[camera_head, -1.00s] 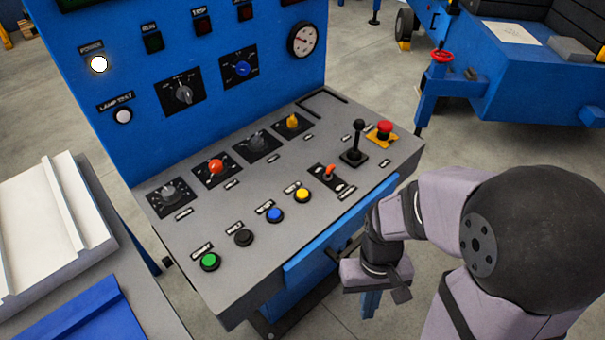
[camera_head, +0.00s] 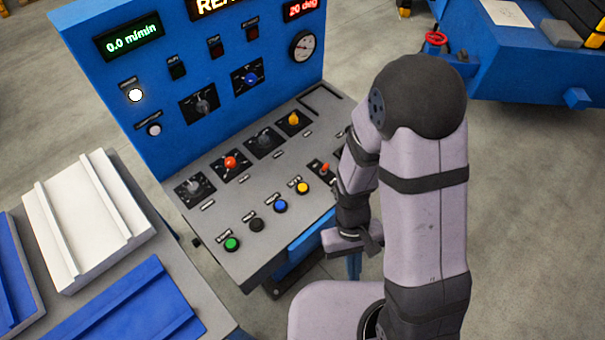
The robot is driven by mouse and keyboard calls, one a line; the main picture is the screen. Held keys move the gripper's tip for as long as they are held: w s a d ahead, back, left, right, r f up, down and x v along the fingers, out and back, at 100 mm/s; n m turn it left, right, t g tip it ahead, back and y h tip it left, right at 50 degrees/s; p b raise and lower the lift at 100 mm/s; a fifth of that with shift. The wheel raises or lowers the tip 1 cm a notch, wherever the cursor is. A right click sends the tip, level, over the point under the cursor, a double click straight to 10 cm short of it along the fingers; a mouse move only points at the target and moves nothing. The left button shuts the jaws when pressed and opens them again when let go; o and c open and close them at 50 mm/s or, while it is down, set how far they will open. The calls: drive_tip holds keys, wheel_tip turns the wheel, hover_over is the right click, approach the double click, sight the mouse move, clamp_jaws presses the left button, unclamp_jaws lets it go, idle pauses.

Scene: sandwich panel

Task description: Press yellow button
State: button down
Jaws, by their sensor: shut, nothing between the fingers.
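The yellow button (camera_head: 302,188) is a small round cap on the sloped grey console (camera_head: 225,190), at the right end of a row of buttons. A blue button (camera_head: 280,206), a black button (camera_head: 256,224) and a green button (camera_head: 231,243) run down-left from it. My gripper (camera_head: 362,243) is shut and empty. It hangs in front of the console's blue front edge, to the right of and lower in the picture than the yellow button, apart from it. My arm hides the console's right end.
Rotary knobs, including a red one (camera_head: 230,162) and a yellow one (camera_head: 294,118), line the row behind. The blue upright panel (camera_head: 130,75) rises at the back.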

drive_tip(key=w+a+f+m+t+y+p, duration=0.1)
drive_tip(key=w+a+f+m+t+p, duration=0.15)
drive_tip(key=w+m, duration=0.4)
wheel_tip(320, 180, up, 8)
drive_tip(key=m+t+y, duration=0.5)
drive_tip(key=m+t, duration=0.5)
drive_tip(key=m, duration=0.7)
hover_over(305, 190)
drive_tip(key=shift+s+a+m, duration=0.1)
drive_tip(key=shift+m, duration=0.45)
drive_tip(key=shift+f, duration=0.15)
wheel_tip(305, 190, down, 9)
drive_tip(key=b, duration=0.7)
drive_tip(key=shift+r+b, duration=0.2)
drive_tip(key=shift+b, duration=0.1)
drive_tip(key=shift+f, duration=0.15)
